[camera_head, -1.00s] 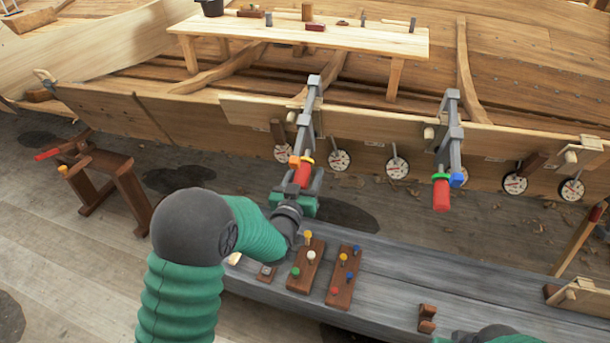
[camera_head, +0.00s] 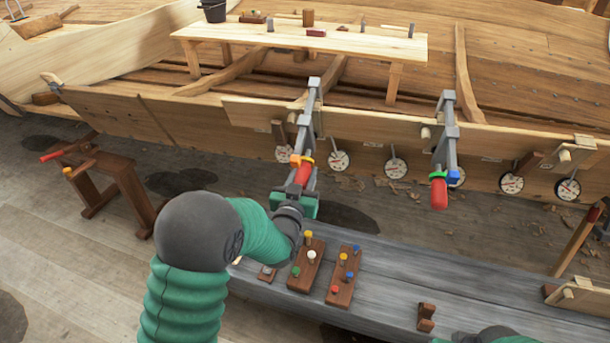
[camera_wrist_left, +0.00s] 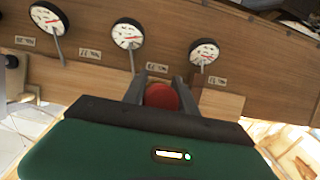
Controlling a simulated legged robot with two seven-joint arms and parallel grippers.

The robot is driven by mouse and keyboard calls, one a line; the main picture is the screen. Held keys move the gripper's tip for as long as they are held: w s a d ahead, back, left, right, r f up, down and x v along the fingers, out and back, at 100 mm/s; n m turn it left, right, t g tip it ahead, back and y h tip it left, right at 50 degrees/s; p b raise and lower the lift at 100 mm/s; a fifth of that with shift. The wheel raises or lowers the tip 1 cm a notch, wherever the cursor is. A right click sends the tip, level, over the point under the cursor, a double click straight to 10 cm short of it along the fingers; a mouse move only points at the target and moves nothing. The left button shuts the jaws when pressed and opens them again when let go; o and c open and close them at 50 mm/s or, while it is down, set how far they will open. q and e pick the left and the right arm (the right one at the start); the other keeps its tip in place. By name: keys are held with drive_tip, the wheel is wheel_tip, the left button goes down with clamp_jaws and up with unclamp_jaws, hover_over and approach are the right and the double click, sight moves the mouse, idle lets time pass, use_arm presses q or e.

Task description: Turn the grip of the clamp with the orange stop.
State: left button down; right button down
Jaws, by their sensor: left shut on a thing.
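The clamp with the orange stop (camera_head: 296,159) hangs on the hull plank, its grey bar (camera_head: 307,120) reaching down toward me. Below a yellow ring (camera_head: 307,162) is its red grip (camera_head: 304,173). My left gripper (camera_head: 302,186) is shut on this red grip from below. In the left wrist view the grip's round red end (camera_wrist_left: 161,96) shows between the two grey fingers (camera_wrist_left: 160,92). A second clamp (camera_head: 449,135), with a green ring, a blue stop and a red grip (camera_head: 439,194), stands to the right, apart from my gripper. My right gripper is out of view.
A grey bench (camera_head: 400,285) with two wooden peg boards (camera_head: 306,265) lies below my left gripper. Several round dials (camera_head: 396,168) line the hull plank behind the clamps. A brown trestle (camera_head: 115,175) stands at left. Open floor lies between bench and hull.

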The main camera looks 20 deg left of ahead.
use_arm(q)
drive_tip(key=shift+s+a+f+m+y, duration=0.1)
drive_tip(key=shift+a+f+m+y, duration=0.05)
drive_tip(key=shift+m+y, duration=1.1)
drive_tip(key=c, duration=1.3)
unclamp_jaws()
drive_tip(key=o, duration=0.3)
drive_tip(key=shift+s, duration=0.1)
drive_tip(key=shift+o, duration=0.2)
